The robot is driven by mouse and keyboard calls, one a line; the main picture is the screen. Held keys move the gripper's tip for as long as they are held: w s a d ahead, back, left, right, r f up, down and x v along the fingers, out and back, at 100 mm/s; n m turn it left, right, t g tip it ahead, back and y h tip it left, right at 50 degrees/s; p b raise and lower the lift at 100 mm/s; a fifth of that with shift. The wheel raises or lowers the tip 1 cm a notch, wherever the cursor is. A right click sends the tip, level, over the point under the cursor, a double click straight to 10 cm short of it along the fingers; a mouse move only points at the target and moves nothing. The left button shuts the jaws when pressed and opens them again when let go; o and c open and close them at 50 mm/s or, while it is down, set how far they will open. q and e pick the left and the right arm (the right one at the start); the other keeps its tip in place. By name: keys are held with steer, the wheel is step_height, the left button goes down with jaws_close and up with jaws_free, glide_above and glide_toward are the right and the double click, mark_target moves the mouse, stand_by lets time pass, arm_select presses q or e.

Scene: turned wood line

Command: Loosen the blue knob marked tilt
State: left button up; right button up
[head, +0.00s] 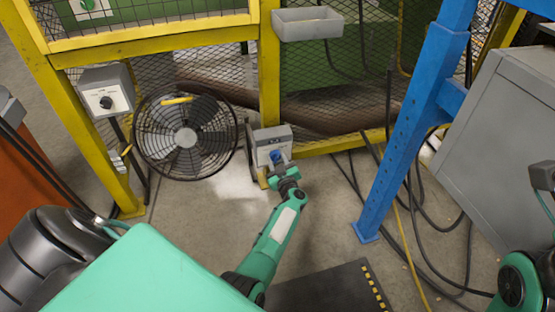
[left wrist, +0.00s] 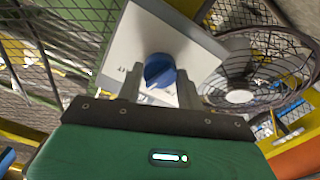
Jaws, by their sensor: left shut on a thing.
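The blue knob (head: 276,156) sits on the front of a small grey box (head: 270,136) low beside the yellow fence post. In the left wrist view the blue knob (left wrist: 159,70) is round with a raised grip bar, on the pale face of the box (left wrist: 150,35). My left gripper (head: 280,168) reaches the box from the front. In the left wrist view my left gripper (left wrist: 158,88) has one finger on each side of the knob and is shut on it. Lettering near the knob is partly hidden and unreadable. My right gripper is not in view.
A black caged fan (head: 186,138) stands just left of the box. Another grey box with a black knob (head: 106,102) hangs further left. A blue post (head: 410,130), loose cables (head: 425,255) and a grey cabinet (head: 500,140) are at right. Bare floor lies in front of the fan.

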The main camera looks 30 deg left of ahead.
arm_select(q)
steer(key=n, duration=0.6)
steer(key=shift+n, duration=0.3)
steer(key=n+b, duration=0.1)
steer(key=n, duration=0.5)
steer(key=shift+f, duration=0.1)
stand_by(0.3)
steer(key=o, duration=1)
steer(key=shift+s, duration=0.1)
